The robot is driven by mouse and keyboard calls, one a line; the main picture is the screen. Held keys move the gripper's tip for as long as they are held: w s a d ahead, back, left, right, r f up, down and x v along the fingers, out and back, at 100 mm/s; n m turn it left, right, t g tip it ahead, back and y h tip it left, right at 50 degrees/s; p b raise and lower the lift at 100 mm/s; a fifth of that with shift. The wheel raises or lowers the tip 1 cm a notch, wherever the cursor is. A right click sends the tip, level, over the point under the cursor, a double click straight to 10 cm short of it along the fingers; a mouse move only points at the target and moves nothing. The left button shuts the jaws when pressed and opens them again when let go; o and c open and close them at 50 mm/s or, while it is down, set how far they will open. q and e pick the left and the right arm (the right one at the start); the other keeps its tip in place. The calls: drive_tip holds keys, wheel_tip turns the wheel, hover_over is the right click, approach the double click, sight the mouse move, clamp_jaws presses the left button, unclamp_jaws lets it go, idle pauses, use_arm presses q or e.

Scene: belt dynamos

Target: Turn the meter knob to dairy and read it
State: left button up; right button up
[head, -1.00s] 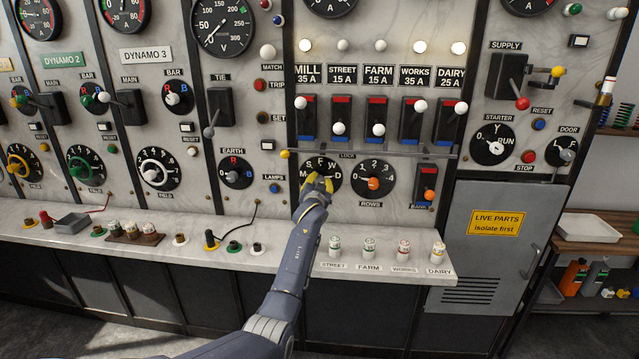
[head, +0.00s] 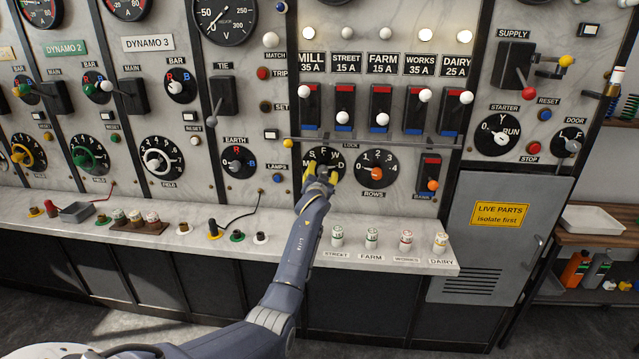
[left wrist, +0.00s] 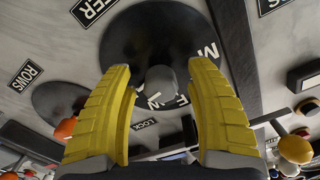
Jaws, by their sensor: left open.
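The meter selector is a black dial (head: 324,157) with white letters S, F, W, D and M around its edge. My left gripper (head: 321,172) is at this dial in the head view, with its yellow fingers over the lower part. In the left wrist view the dial (left wrist: 135,40) fills the top. Its grey knob (left wrist: 161,80) lies between the two open yellow fingers (left wrist: 160,68), with gaps visible on both sides. Which letter the knob points to cannot be told. The dairy label (head: 457,66) is at the upper right. My right gripper is not in view.
The rows dial (head: 376,167) with an orange knob is just right of the meter dial. A lock bar (head: 400,147) runs above both. The marble ledge (head: 290,240) below carries several small fuses. A grey cabinet (head: 480,250) stands at the right. Gauges above are cut off.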

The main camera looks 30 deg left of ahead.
use_arm(q)
drive_tip(key=v, duration=1.1)
drive_tip(key=shift+s, duration=0.1)
drive_tip(key=shift+d, duration=0.1)
